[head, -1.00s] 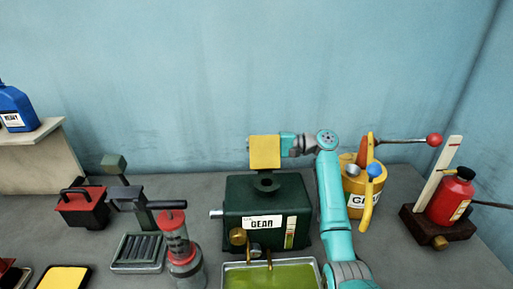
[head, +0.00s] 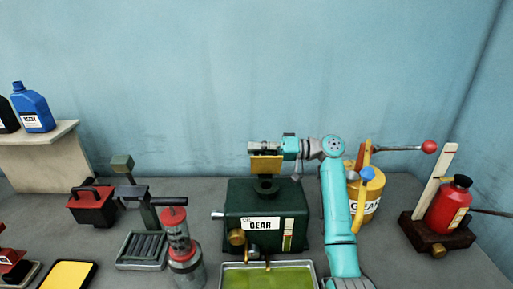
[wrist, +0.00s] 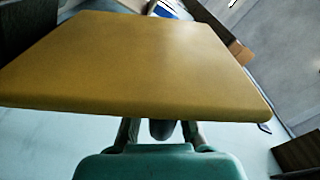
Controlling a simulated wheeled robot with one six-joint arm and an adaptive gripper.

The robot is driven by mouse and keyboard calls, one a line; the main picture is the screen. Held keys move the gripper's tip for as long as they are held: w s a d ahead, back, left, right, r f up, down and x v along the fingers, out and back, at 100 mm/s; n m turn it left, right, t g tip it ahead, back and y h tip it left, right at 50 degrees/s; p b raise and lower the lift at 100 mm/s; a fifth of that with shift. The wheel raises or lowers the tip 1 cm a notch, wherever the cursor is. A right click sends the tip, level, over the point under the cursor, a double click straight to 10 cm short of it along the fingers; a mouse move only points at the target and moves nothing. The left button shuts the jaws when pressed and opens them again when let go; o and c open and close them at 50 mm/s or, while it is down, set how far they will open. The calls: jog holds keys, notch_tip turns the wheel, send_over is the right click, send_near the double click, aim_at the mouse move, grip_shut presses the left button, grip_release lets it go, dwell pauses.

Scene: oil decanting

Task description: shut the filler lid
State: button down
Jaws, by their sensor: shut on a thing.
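The green tank labelled GEAR (head: 240,212) stands on the bench in the middle of the head view. Its dark round filler neck (head: 265,187) rises from the top. The yellow filler lid (head: 265,166) is just above the neck, tilted, with its face foreshortened. A gap between lid and neck is hard to judge. My gripper (head: 266,148) is at the lid's upper edge and shut on it. In the wrist view the lid (wrist: 140,65) fills much of the picture beyond my gripper (wrist: 160,130). The lid hides the tank and the neck there.
A tray of green oil (head: 270,277) lies in front of the tank. A yellow can (head: 364,205) with a blue-knobbed handle stands close behind my arm at right. A red bottle (head: 449,207) is farther right. A red pump (head: 178,240) stands at left front.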

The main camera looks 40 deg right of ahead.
aim_at(257, 157)
jog(key=n, duration=0.1)
jog(key=s+a+n, duration=0.1)
jog(key=shift+s+f+n, duration=0.25)
jog(key=shift+f+n, duration=0.05)
jog(key=shift+f, duration=0.05)
jog(key=shift+s+a+f+n, duration=0.1)
jog(key=shift+s+a+n, duration=0.3)
jog(key=shift+n, duration=0.45)
jog(key=shift+s+a+f+n, duration=0.15)
jog(key=shift+s+n, duration=0.3)
jog(key=shift+n, duration=0.4)
jog(key=shift+r, duration=0.15)
jog(key=c, duration=1.2)
grip_release()
jog(key=shift+o, duration=0.2)
jog(key=shift+r, duration=0.2)
notch_tip(257, 157, up, 10)
jog(key=shift+f, duration=0.15)
